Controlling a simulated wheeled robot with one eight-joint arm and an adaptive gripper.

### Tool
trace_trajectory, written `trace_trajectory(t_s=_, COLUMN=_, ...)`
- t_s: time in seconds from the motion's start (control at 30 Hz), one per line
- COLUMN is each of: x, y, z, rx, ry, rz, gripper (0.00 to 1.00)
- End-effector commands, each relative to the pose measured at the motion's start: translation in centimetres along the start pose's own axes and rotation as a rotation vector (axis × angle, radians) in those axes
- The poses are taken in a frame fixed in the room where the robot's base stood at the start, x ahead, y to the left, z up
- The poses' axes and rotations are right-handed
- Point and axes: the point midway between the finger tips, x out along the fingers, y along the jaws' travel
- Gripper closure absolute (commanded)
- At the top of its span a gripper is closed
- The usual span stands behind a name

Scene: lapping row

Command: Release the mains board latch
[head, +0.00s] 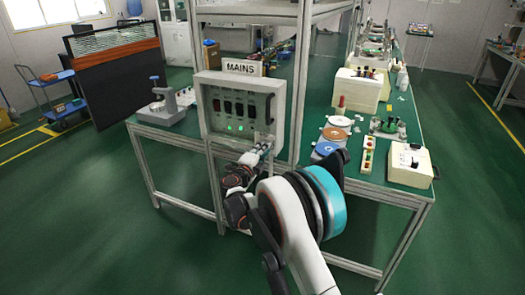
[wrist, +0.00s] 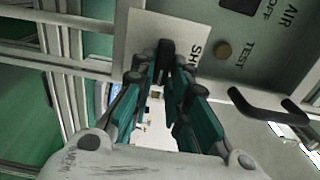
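The mains board (head: 239,106) is a grey box with a MAINS sign on top, dark switches and green lights. My gripper (head: 265,146) is at its lower right corner in the head view. In the wrist view, a dark upright piece, apparently the latch (wrist: 167,47), stands on a pale plate lettered "SH", the rest hidden. The fingertips of my gripper (wrist: 166,60) are on either side of this piece, very near it. I cannot tell whether they touch or grip it. My fingers hide part of the plate.
A dark bent handle (wrist: 262,108) sticks out right of my gripper in the wrist view, near a TEST button (wrist: 223,50). The green bench (head: 387,185) at the right carries coloured discs (head: 333,136) and a cream box (head: 410,164). Open floor lies in front.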

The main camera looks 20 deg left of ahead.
Motion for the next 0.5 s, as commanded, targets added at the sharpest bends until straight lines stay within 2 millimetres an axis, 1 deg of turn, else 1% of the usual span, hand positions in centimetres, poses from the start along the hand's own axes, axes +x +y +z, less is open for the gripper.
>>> trace_trajectory(t_s=0.03, x=0.03, y=0.08, z=-0.09, rx=0.001, ry=0.002, rz=0.001, gripper=0.74)
trace_trajectory(t_s=0.07, x=0.03, y=0.08, z=-0.09, rx=0.001, ry=0.001, rz=0.001, gripper=0.67)
trace_trajectory(t_s=0.1, x=0.03, y=0.07, z=-0.08, rx=0.001, ry=0.001, rz=0.001, gripper=0.65)
trace_trajectory(t_s=0.37, x=0.01, y=0.03, z=-0.03, rx=0.000, ry=0.001, rz=0.000, gripper=0.65)
trace_trajectory(t_s=0.5, x=-0.55, y=0.02, z=0.04, rx=0.000, ry=-0.001, rz=0.000, gripper=0.65)
